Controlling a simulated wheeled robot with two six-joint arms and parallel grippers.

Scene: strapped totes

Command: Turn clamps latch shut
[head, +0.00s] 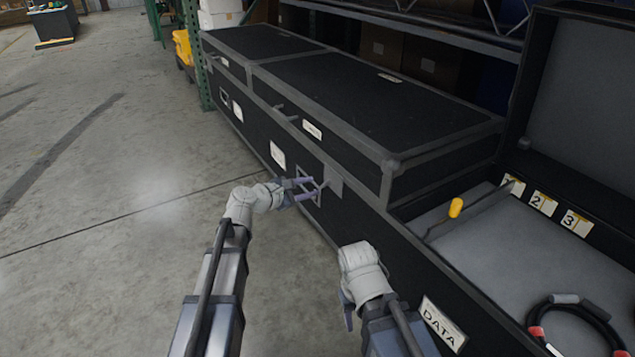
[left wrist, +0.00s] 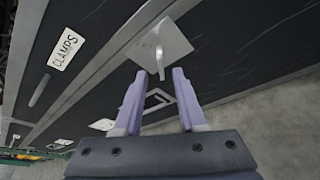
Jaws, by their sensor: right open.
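The clamps latch is a grey square plate (left wrist: 165,38) with a pale turn handle (left wrist: 159,62) in the left wrist view. Its plate (head: 334,180) also shows on the front of the black case in the head view. A white CLAMPS label (left wrist: 67,48) is left of it in the left wrist view. My left gripper (head: 318,186) is open; in the left wrist view its two purple fingers (left wrist: 158,78) point at the handle, one to each side below it. I cannot tell whether they touch it. My right gripper (head: 346,312) is open and empty, low beside the case.
Closed black lids (head: 370,95) top the long case. At right an open compartment (head: 500,260) holds a yellow-handled tool (head: 456,208) and a coiled black cable (head: 575,305). A DATA label (head: 442,324) is on the front. The concrete floor (head: 110,190) at left is clear.

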